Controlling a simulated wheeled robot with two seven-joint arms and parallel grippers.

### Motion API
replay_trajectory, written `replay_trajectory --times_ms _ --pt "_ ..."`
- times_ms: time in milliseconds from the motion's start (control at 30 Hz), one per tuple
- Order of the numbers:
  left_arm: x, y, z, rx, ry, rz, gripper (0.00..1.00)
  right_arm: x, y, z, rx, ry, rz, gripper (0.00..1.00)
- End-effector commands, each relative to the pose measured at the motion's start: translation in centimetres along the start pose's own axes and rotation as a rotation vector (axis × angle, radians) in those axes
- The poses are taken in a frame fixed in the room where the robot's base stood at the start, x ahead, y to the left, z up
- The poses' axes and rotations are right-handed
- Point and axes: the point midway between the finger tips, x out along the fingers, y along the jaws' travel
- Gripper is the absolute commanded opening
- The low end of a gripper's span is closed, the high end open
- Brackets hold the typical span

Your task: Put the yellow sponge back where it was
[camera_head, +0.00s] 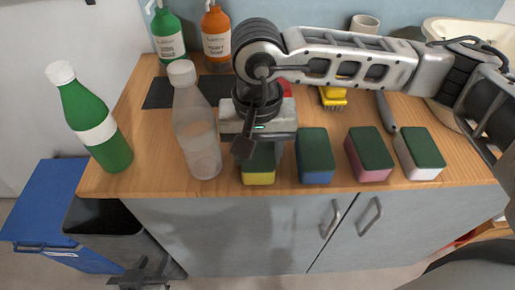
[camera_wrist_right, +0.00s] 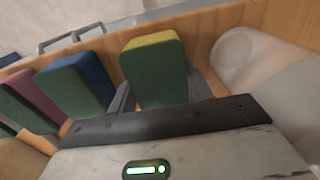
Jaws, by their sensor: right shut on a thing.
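The yellow sponge (camera_head: 258,178) with a green top stands near the counter's front edge, left of the blue sponge (camera_head: 315,157). My right gripper (camera_head: 259,148) is over it from above, shut on it. The right wrist view shows the yellow sponge (camera_wrist_right: 153,72) between the two fingers. My gripper hides part of its top, and I cannot tell whether its underside touches the counter. My left gripper (camera_head: 143,273) hangs low at the bottom left, in front of the cabinet; its fingers are too unclear to judge.
The pink sponge (camera_head: 369,154) and white sponge (camera_head: 419,154) continue the row rightward. A clear bottle (camera_head: 197,135) stands close left of my right gripper, a green bottle (camera_head: 92,125) further left. A yellow brush (camera_head: 333,97) and more bottles are behind.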

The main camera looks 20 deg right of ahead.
Motion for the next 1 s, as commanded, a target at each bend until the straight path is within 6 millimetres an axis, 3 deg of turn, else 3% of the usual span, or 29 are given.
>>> replay_trajectory --times_ms 133,167,200,233,667,1000 --pt "0.5 0.0 0.6 -0.003 0.003 0.003 0.36 0.6 0.0 0.0 0.000 0.000 0.000 0.32" --pt "0.3 0.0 0.3 -0.004 0.004 0.003 0.36 0.3 0.0 0.0 0.000 0.000 0.000 0.58" --pt "0.2 0.0 0.2 -0.004 0.005 0.003 0.36 0.3 0.0 0.0 0.000 0.000 0.000 0.69" --pt "0.2 0.0 0.1 -0.004 0.006 0.003 0.36 0.3 0.0 0.0 0.000 0.000 0.000 0.72" --pt "-0.1 0.0 -0.5 0.001 0.012 0.001 0.36 -0.8 -0.1 -0.1 0.000 0.002 -0.003 0.72" --pt "0.5 0.0 0.5 -0.009 0.006 0.005 0.36 -8.0 -0.1 -0.1 -0.002 0.004 -0.004 0.72"
